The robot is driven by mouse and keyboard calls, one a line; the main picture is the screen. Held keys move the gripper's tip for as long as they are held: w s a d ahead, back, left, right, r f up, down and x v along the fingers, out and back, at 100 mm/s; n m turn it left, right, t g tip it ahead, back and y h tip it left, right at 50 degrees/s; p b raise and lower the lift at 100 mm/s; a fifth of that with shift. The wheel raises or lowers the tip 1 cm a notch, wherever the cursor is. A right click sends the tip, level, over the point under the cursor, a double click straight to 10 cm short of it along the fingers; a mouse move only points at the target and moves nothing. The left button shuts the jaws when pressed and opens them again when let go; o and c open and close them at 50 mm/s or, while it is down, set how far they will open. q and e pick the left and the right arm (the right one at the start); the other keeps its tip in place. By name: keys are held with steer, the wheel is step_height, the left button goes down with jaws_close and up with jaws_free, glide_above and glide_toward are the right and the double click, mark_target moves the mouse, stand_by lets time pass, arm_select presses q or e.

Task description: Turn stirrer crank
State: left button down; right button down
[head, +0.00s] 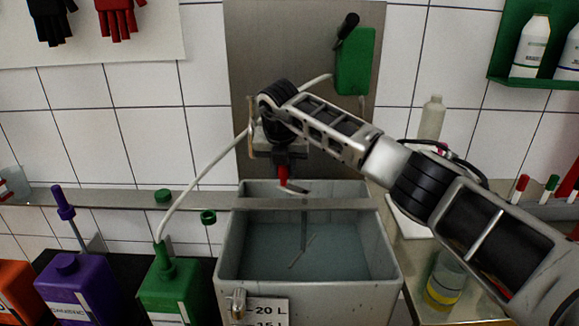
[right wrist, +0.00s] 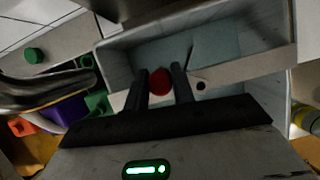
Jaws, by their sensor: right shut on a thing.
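The stirrer crank has a red knob (head: 283,174) above a thin metal arm (head: 294,189), over the flat bar (head: 345,204) that crosses the grey tank (head: 310,297). My right gripper (head: 281,160) reaches down from above and is shut on the red knob. In the right wrist view the red knob (right wrist: 160,82) sits between the two dark fingers of the right gripper (right wrist: 162,84). A thin stirrer rod (head: 303,250) shows inside the tank. Part of the crank is hidden by the gripper. My left gripper is not in view.
A green jug (head: 180,280) with a pale hose, a purple jug (head: 75,290) and an orange one (head: 15,290) stand left of the tank. A yellow-banded beaker (head: 445,285) stands to its right. A green box (head: 355,62) hangs on the metal back panel.

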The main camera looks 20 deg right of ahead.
steer(key=c, duration=1.2)
jaws_free()
steer(key=shift+o, duration=0.2)
steer(key=shift+r, duration=0.1)
steer(key=b+v, duration=0.2)
steer(key=v, duration=1.4)
steer(key=shift+w, duration=0.1)
